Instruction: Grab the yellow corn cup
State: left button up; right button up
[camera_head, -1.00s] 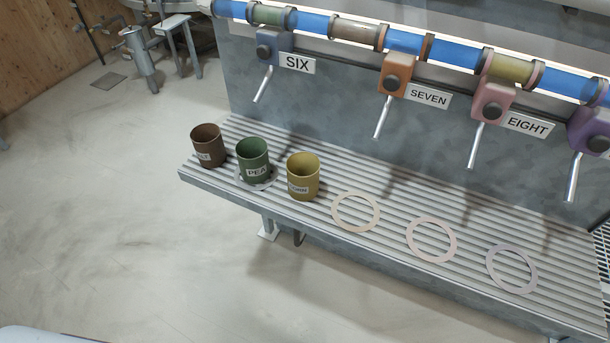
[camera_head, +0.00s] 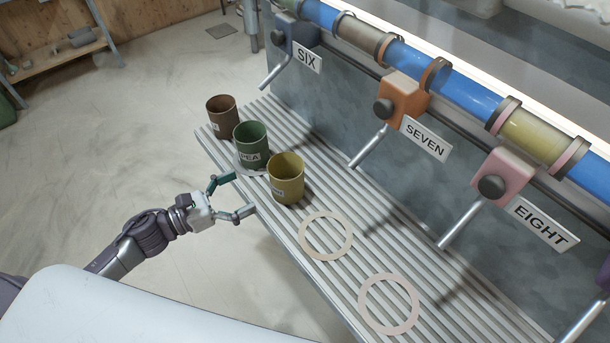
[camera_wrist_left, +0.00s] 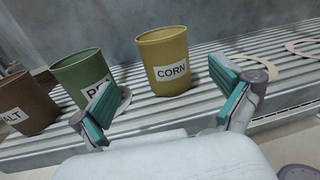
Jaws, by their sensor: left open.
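The yellow corn cup (camera_head: 286,178) stands upright on the ribbed metal bench, nearest of the three cups to the pale rings. In the left wrist view the yellow cup (camera_wrist_left: 164,62) shows its CORN label, ahead of and between the open fingers. My left gripper (camera_head: 241,194) is open and empty at the bench's front edge, short of the yellow cup and not touching it. The left wrist view shows its two teal-padded fingers (camera_wrist_left: 168,104) spread apart. My right gripper is not in view.
A green PEA cup (camera_head: 251,145) stands close beside the yellow cup. A brown cup (camera_head: 222,116) is beyond it. Pale rings (camera_head: 326,236) lie flat on the bench (camera_head: 300,206). Dispensers with metal levers (camera_head: 368,147) hang above the bench's back.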

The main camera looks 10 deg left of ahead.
aim_at(270, 176)
pick_arm(q)
jog(key=shift+m+h, duration=0.3)
jog(key=shift+m, duration=0.3)
jog(key=w+d, duration=0.1)
jog(key=w+d+r+p, duration=0.1)
jog(key=w+d, duration=0.1)
jog(key=shift+d+r, duration=0.2)
jog(key=shift+d, duration=0.05)
jog(key=p+x, duration=0.1)
jog(key=x, duration=0.2)
jog(key=shift+s+f, duration=0.1)
jog(key=shift+f, duration=0.05)
jog(key=shift+w+d, duration=0.3)
jog(key=shift+d, duration=0.15)
jog(key=p+x, duration=0.2)
jog(key=x, duration=0.2)
jog(key=shift+w, duration=0.3)
jog(key=shift+w+d+f, duration=0.1)
jog(key=shift+w+d, duration=0.1)
jog(key=shift+d, duration=0.1)
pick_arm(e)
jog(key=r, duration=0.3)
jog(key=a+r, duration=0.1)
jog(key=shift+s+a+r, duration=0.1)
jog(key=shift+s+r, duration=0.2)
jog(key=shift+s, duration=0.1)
